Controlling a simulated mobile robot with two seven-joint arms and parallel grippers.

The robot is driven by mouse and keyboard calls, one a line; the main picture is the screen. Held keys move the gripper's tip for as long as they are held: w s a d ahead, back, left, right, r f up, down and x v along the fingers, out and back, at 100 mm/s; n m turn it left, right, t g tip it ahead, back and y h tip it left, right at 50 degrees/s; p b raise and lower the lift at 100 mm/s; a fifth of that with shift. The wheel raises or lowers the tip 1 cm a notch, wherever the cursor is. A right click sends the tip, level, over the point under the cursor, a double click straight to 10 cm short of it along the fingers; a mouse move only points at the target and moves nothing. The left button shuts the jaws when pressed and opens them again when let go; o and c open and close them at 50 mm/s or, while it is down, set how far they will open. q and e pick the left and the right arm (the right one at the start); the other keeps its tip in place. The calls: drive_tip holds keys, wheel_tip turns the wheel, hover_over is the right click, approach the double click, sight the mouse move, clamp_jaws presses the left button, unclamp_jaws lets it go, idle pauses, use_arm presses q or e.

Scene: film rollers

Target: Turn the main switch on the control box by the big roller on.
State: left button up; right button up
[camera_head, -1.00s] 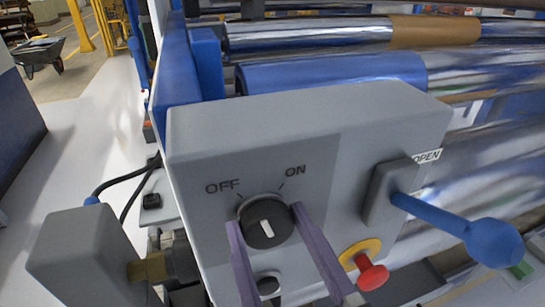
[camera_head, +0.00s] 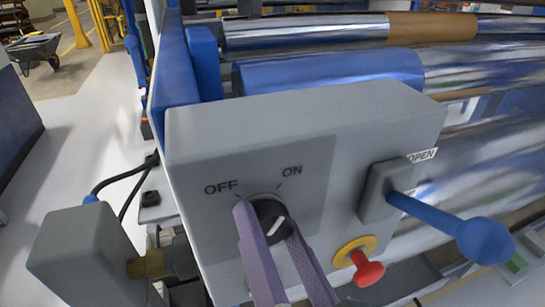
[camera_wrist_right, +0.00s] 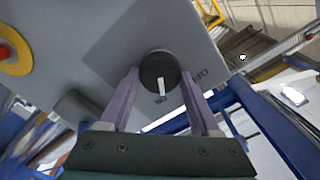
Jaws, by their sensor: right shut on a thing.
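The grey control box (camera_head: 300,110) stands in front of the big roller. Its black main switch knob (camera_head: 270,212) sits below the printed words OFF and ON. The knob's white mark leans up and right, to the ON side. In the right wrist view the knob (camera_wrist_right: 160,70) lies between my purple fingers, its mark directed at the nearer label. My right gripper (camera_head: 264,212) is shut on the knob, one finger on each side. The fingers hide part of the knob in the head view. My left gripper is not in view.
A blue-handled lever (camera_head: 440,220) marked OPEN juts out right of the switch. A red button (camera_head: 367,271) on a yellow ring (camera_head: 353,249) sits below it. Shiny film rollers (camera_head: 310,33) run behind the box. A grey block (camera_head: 80,250) stands at lower left.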

drive_tip(key=shift+m, duration=0.5)
drive_tip(key=o, duration=1.4)
drive_tip(key=shift+c, duration=0.2)
drive_tip(key=b+v, duration=0.2)
drive_tip(key=v, duration=0.8)
drive_tip(key=shift+r, duration=0.1)
